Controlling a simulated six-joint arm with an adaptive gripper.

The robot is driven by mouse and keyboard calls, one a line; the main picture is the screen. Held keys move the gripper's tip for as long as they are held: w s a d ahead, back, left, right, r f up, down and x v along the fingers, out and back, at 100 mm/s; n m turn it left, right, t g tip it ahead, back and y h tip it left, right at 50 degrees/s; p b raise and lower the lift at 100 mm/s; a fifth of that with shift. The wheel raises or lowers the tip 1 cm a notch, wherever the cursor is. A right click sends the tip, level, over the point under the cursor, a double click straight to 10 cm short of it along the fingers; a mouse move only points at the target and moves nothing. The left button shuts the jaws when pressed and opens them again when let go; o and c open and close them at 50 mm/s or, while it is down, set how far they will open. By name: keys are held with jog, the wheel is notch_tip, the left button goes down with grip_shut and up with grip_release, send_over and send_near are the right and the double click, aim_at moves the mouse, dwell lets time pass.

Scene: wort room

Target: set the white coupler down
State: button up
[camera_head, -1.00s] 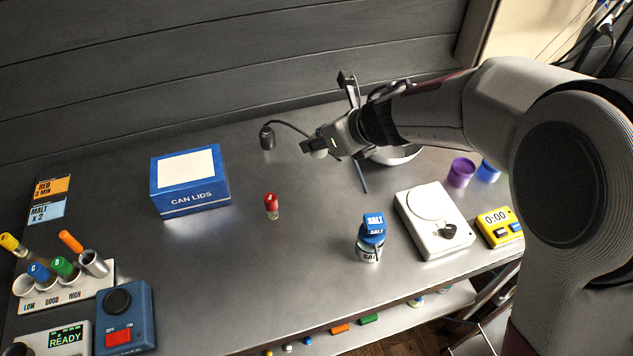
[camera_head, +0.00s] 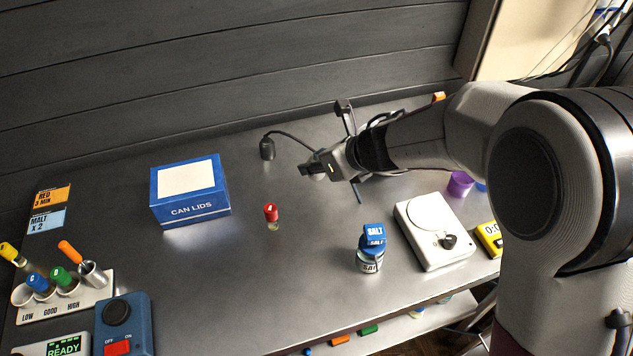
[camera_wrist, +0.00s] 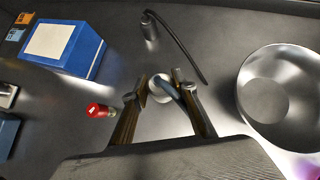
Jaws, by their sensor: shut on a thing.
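My gripper (camera_wrist: 162,84) is shut on the white coupler (camera_wrist: 161,88), a small pale round piece between the two fingers in the wrist view. A blue-grey tube (camera_wrist: 172,92) runs from beside the coupler toward the right finger. In the head view my gripper (camera_head: 317,170) is over the back middle of the grey table. Only a pale bit of the coupler (camera_head: 318,177) shows under the fingers there. I cannot tell whether the coupler touches the table.
A red-capped vial (camera_head: 271,212) and a blue can lids box (camera_head: 190,208) stand to the left. A metal bowl (camera_wrist: 252,100) is close on the right. The table in front is clear up to the salt jar (camera_head: 371,262).

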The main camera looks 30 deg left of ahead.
jog(key=shift+f, duration=1.15)
jog(key=shift+f, duration=0.15)
jog(key=shift+f, duration=1.95)
jog(key=shift+f, duration=0.1)
jog(key=o, duration=1.1)
jog(key=shift+v, duration=6.1)
